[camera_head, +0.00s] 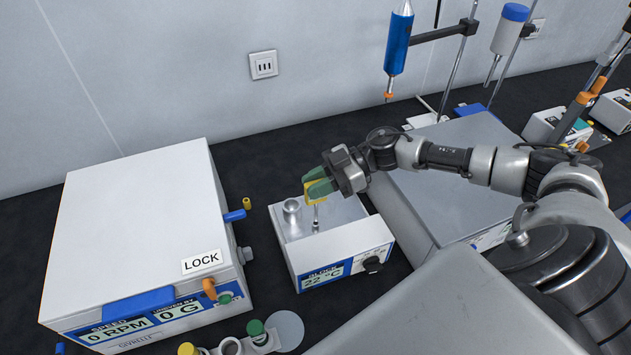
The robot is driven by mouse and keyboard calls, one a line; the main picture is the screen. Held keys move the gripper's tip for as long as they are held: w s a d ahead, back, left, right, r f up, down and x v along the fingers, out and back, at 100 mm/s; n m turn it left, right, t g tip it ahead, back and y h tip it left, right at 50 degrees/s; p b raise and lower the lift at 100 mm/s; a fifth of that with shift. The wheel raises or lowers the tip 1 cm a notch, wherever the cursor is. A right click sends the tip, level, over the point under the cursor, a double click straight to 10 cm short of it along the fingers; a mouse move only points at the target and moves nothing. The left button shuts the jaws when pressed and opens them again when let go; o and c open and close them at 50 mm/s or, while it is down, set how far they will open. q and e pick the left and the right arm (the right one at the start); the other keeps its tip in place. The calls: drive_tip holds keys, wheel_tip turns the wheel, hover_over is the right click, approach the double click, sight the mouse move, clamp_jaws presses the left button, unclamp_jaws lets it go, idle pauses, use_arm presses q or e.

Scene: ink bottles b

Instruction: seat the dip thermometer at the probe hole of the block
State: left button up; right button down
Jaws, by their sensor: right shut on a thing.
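The dip thermometer (315,196) has a yellow head and a thin metal stem that points down. My right gripper (317,184), with green fingertips, is shut on the yellow head. The block (345,238) is a white box with a display reading "BLOCK 22 °C" and a dark knob on its front. The stem's lower end meets the block's top in the picture, right of a round metal well. I cannot tell whether the tip is inside the probe hole, touching the top or just above it. My left gripper is not in view.
A large white centrifuge (135,225) marked LOCK stands left of the block. A grey-topped box (445,180) stands close on its right. Small capped bottles (257,332) stand in front. Stands with a blue cylinder (398,42) are behind. Dark bench shows behind the block.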

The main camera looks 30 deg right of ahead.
drive_tip(key=shift+p, duration=0.35)
idle(0.4)
drive_tip(key=shift+f+b, duration=1)
drive_tip(key=shift+f, duration=0.95)
drive_tip(key=c, duration=0.9)
unclamp_jaws()
